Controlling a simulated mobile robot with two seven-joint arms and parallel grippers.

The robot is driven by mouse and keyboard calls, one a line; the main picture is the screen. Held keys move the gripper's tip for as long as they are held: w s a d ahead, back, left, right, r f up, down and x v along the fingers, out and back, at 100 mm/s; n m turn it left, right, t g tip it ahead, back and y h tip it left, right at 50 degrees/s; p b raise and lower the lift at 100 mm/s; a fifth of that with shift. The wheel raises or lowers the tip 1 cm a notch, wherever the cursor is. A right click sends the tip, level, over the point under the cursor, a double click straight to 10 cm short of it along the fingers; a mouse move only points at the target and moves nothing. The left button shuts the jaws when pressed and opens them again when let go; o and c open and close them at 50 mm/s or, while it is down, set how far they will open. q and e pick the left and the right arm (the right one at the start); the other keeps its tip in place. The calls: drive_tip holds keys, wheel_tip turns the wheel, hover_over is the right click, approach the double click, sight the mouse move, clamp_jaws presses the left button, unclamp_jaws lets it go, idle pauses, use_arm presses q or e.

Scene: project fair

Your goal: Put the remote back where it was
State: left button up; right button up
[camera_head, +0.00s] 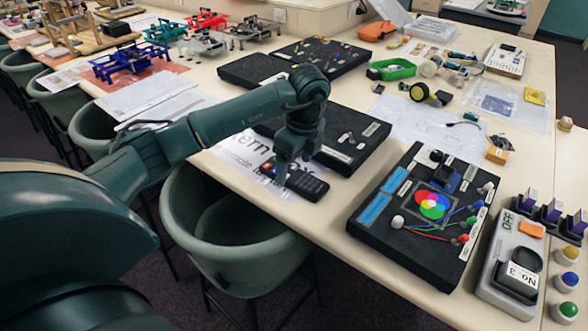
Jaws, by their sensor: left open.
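The remote (308,185) is a dark handset with small buttons. It is near the table's front edge, at the right end of a white printed sheet (234,157) that carries the word "remote". My left gripper (285,179) points down at the remote's left end, with its jaws open. The fingers cover part of that end, and I cannot tell whether they touch it. My left arm hides part of the sheet. My right gripper is not in view.
A black board (340,150) lies just behind the remote. A larger black board with coloured discs (388,227) is to the right, beside a grey control box (506,277). A green chair (225,238) stands against the front edge. Some bare tabletop (336,205) lies right of the remote.

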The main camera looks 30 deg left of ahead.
sight(300, 178)
use_arm(q)
wheel_tip(300, 178, up, 10)
drive_tip(key=d, duration=0.1)
drive_tip(key=shift+d+f+p, duration=0.15)
drive_tip(key=shift+d+p, duration=0.1)
drive_tip(key=shift+p, duration=0.05)
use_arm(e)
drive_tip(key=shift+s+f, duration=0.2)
use_arm(q)
drive_tip(key=shift+s+f, duration=0.1)
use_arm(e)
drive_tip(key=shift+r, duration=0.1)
